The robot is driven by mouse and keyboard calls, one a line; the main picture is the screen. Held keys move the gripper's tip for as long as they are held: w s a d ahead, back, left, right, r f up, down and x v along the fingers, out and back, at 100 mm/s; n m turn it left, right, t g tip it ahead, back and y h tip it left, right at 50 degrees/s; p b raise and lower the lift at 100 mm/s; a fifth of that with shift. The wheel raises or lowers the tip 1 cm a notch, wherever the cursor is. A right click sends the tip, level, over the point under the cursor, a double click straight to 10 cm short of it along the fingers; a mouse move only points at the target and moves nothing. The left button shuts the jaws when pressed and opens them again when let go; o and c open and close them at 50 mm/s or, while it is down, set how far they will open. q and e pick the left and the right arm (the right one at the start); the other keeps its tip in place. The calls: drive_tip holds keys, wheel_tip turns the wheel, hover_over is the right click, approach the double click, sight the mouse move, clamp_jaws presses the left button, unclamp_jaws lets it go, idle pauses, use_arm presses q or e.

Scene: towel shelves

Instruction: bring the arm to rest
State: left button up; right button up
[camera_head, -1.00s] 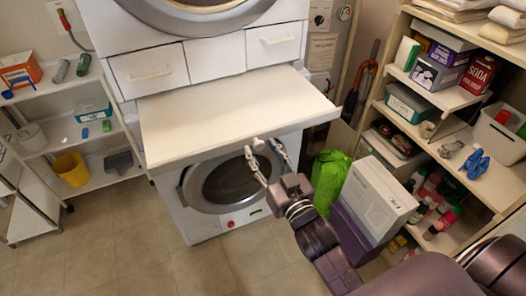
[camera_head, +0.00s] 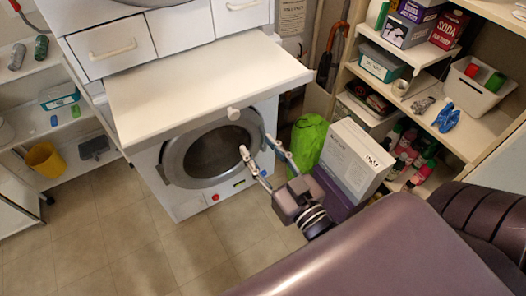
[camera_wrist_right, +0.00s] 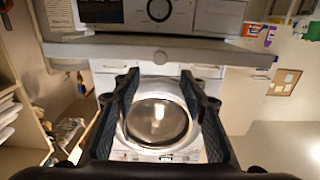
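My right gripper (camera_head: 256,160) is in front of the lower washing machine (camera_head: 185,203), below the white pull-out shelf (camera_head: 190,85). Its two fingers are spread apart with nothing between them. In the right wrist view the fingers (camera_wrist_right: 160,92) stand wide on both sides of the round machine door (camera_wrist_right: 157,122), which lies beyond them. My right arm (camera_head: 390,245) fills the lower right of the head view. My left gripper is not in these views.
A green bag (camera_head: 309,140) and a white box (camera_head: 354,160) stand right of my right gripper. A wooden shelf unit (camera_head: 480,135) with boxes, bottles and a white bin (camera_head: 478,88) is at the right. A yellow bucket (camera_head: 45,160) sits at the left. The floor (camera_head: 125,235) is clear.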

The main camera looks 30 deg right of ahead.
drive_tip(key=shift+s, duration=0.5)
drive_tip(key=s+a+f+g, duration=0.1)
drive_tip(key=s+f+g, duration=0.2)
drive_tip(key=f, duration=1.1)
drive_tip(key=s+a+f+n+g, duration=0.1)
drive_tip(key=s+f+g, duration=0.2)
drive_tip(key=f, duration=1.1)
drive_tip(key=s+a+f+g, duration=0.1)
drive_tip(key=s+f+g, duration=0.2)
drive_tip(key=f, duration=1.1)
drive_tip(key=s+d+f+g, duration=0.2)
drive_tip(key=s+f+g, duration=0.2)
drive_tip(key=s+f, duration=0.5)
drive_tip(key=s+d+f+n+g, duration=0.1)
drive_tip(key=s+d+f+g, duration=0.2)
drive_tip(key=s+f, duration=0.6)
drive_tip(key=s+g, duration=0.1)
drive_tip(key=s, duration=0.5)
drive_tip(key=shift+s+d+f+h, duration=0.15)
drive_tip(key=shift+d+f+h, duration=0.15)
drive_tip(key=shift+d, duration=0.05)
